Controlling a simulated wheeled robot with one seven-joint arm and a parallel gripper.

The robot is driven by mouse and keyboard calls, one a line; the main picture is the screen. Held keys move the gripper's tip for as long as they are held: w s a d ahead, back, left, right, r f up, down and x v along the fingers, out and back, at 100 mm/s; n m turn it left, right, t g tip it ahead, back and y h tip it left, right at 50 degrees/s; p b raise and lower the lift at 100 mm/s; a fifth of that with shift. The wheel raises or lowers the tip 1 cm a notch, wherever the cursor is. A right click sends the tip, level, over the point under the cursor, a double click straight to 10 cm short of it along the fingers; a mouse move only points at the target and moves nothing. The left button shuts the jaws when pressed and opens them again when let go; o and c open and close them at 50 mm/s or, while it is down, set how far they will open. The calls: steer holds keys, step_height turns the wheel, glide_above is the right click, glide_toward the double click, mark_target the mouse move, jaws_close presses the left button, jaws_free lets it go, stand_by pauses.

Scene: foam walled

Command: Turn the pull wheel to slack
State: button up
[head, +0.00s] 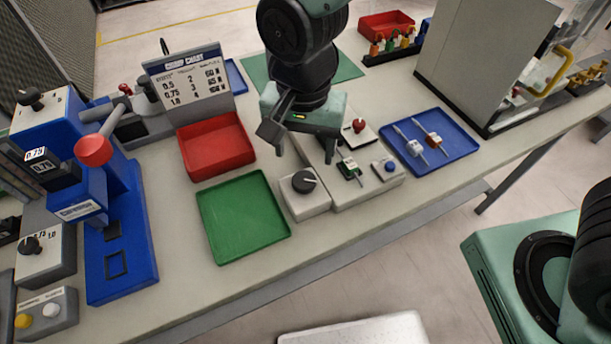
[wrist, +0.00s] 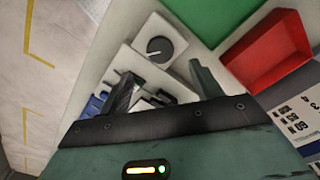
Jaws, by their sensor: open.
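A round black wheel (head: 304,181) with a pale pointer mark sits on a white box at the front of the pull station, right of the green tray. I take it for the pull wheel; no slack label is readable. It also shows in the wrist view (wrist: 159,49), beyond my fingertips. My gripper (head: 305,152) is open and empty, pointing down above and behind the wheel, apart from it. Both fingers show in the wrist view (wrist: 160,78). The station (head: 352,190) also carries a small green connector piece (head: 349,168), a blue button (head: 389,166) and a red knob (head: 359,125).
The green tray (head: 243,215) and red tray (head: 216,146) are empty, left of the wheel. A blue tray (head: 430,146) with two cable pieces lies right. A crimp chart (head: 188,82) and blue press (head: 118,240) stand left. A grey cabinet (head: 487,60) stands at the right.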

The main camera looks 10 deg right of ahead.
mark_target(304, 179)
step_height(304, 179, down, 9)
steer(key=shift+f+p, duration=0.2)
steer(key=shift+p, duration=0.15)
steer(key=c, duration=1)
